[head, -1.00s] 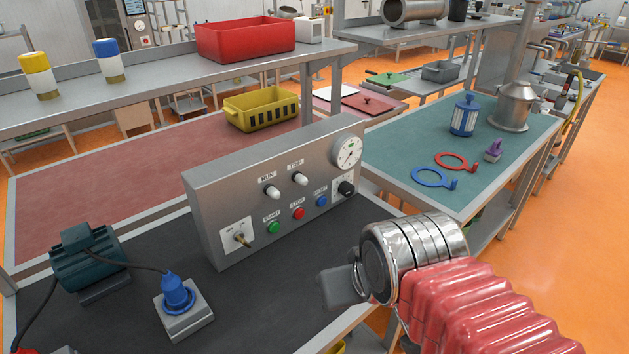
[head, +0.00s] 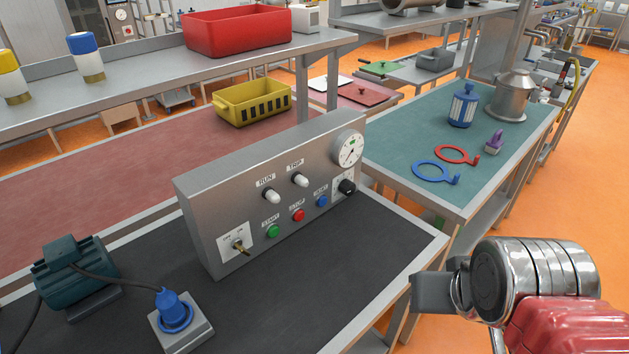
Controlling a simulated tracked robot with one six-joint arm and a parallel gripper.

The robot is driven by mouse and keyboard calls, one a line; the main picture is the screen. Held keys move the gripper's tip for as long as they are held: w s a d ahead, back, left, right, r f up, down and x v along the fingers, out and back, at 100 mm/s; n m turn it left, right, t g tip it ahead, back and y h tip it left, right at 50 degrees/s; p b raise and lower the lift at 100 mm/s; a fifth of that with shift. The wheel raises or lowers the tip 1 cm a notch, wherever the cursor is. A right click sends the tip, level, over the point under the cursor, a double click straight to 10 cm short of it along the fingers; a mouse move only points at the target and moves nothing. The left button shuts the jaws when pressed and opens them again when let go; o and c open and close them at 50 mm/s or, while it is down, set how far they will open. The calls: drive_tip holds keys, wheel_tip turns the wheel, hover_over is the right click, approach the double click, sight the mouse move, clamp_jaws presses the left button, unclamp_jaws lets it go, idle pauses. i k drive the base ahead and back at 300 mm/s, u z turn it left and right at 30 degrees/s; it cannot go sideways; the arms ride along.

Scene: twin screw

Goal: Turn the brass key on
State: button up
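The brass key (head: 239,246) sits in a white plate marked with small lettering at the lower left of the grey control panel (head: 212,205). The lettering is too small to read surely, and the exact angle of the key is hard to tell. My gripper (head: 430,292) is at the lower right, well to the right of the key and apart from the panel. It is seen from behind and the side. Its fingertips do not show clearly, so I cannot tell if it is open. The RUN lamp (head: 271,196) and TRIP lamp (head: 300,180) look white and unlit.
The panel also has a green button (head: 273,231), a red button (head: 298,215), a blue button (head: 322,201), a black knob (head: 347,187) and a gauge (head: 348,150). A motor (head: 75,275) and a blue plug (head: 173,308) stand left. The dark mat before the panel is clear.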

sight(237, 242)
drive_tip(key=z, duration=0.2)
drive_tip(key=k, duration=1.6)
drive_tip(key=u, duration=0.6)
drive_tip(key=i, duration=1.7)
